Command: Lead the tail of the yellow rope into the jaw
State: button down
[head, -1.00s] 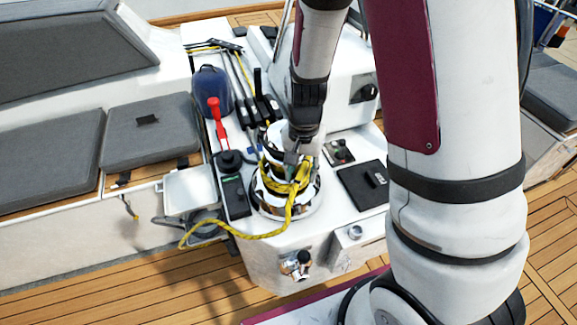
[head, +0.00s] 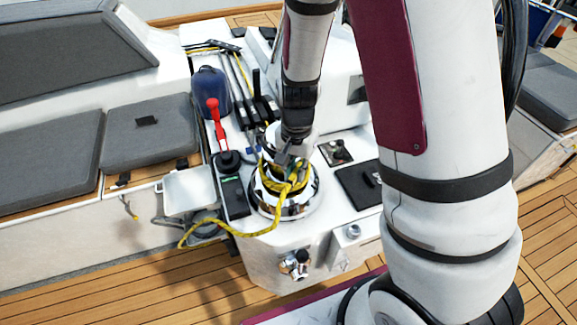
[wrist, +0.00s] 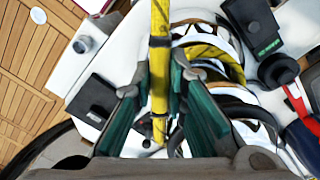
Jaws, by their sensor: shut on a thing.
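The yellow rope (head: 262,231) is wrapped around the shiny winch (head: 307,198) and runs from there down and left over the console edge. My gripper (head: 291,161) is over the winch top, pointing down. In the wrist view, my gripper (wrist: 160,78) has its green-padded fingers on either side of the yellow rope (wrist: 160,35), shut on it. A yellow turn shows on the winch (wrist: 215,30) just beyond the fingers. The jaw on the winch top is mostly hidden by my gripper, and I cannot tell whether the rope lies in it.
A red-handled lever (head: 214,115) and a dark blue cover (head: 210,90) stand left of the winch. A white tray (head: 188,190) is at the console's left side. A black panel (head: 360,186) lies to the right. Other ropes and black clutches are behind.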

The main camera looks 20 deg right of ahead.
jog(key=shift+a+m, duration=0.7)
jog(key=shift+p, duration=0.3)
jog(key=a+m, duration=0.1)
jog(key=w+a+m+p, duration=0.1)
jog(key=shift+a+m, duration=0.25)
jog(key=shift+m, duration=0.15)
jog(key=w+a+m+p, duration=0.1)
jog(key=a+m, duration=0.1)
jog(key=shift+w+a+m, duration=0.1)
jog(key=shift+w+m, duration=0.05)
jog(key=shift+m, duration=0.15)
